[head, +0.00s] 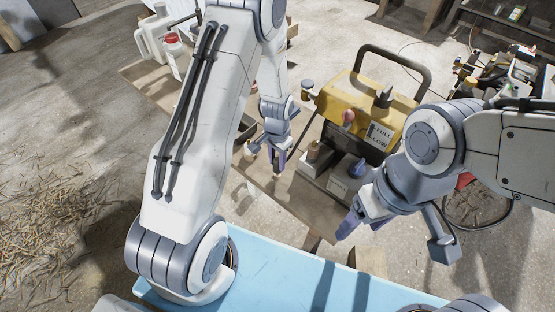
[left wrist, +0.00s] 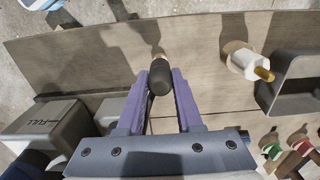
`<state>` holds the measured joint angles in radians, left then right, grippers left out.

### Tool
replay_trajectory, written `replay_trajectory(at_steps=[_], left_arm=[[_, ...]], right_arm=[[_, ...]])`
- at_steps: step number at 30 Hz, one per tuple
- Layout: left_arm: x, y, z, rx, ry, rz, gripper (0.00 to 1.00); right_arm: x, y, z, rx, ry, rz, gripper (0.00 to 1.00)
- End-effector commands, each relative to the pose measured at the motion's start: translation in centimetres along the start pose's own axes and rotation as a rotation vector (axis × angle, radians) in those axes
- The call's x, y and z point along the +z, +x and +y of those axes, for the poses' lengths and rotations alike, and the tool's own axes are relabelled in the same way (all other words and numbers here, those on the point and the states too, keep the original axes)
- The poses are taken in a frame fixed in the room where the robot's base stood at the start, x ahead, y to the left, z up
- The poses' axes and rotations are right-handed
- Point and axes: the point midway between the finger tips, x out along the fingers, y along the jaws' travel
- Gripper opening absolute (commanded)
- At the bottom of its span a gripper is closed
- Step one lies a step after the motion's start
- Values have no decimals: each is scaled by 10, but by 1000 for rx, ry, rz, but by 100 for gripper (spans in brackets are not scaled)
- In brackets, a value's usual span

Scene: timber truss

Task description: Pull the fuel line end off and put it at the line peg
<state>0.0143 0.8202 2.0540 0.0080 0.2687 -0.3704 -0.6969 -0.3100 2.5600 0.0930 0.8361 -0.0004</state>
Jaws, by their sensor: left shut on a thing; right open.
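My left gripper (head: 273,160) points down over the wooden bench, left of the yellow machine. In the left wrist view its purple fingers (left wrist: 160,92) are shut on a dark, rounded cylindrical piece (left wrist: 160,76) with a tan part beyond it. This looks like the fuel line end, but I cannot tell whether it is attached to anything. A white fitting with a brass tip (left wrist: 250,66) stands on a round tan base, right of the fingers and apart from them. I cannot clearly make out the line peg. My right gripper (head: 363,222) is open and empty near the bench's front edge.
The yellow machine (head: 352,98) with a black handle stands behind the grippers. A box marked FULL (left wrist: 42,122) is left of the fingers. A grey open bin (left wrist: 295,88) is at right. A light blue surface (head: 290,275) lies in front. Bare bench (left wrist: 205,40) lies beyond the fingers.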

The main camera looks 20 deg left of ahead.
Motion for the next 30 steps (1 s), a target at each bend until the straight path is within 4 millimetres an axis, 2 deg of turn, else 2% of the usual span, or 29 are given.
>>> replay_trajectory(at_steps=[22,23,25,30], left_arm=[[0,24,0,0,0,1,0],[0,23,0,0,0,1,42],[0,22,0,0,0,1,69],[0,22,0,0,0,1,70]], right_arm=[[1,15,1,0,0,0,69],[1,14,1,0,0,0,69],[1,14,1,0,0,0,69],[1,14,1,0,0,0,69]])
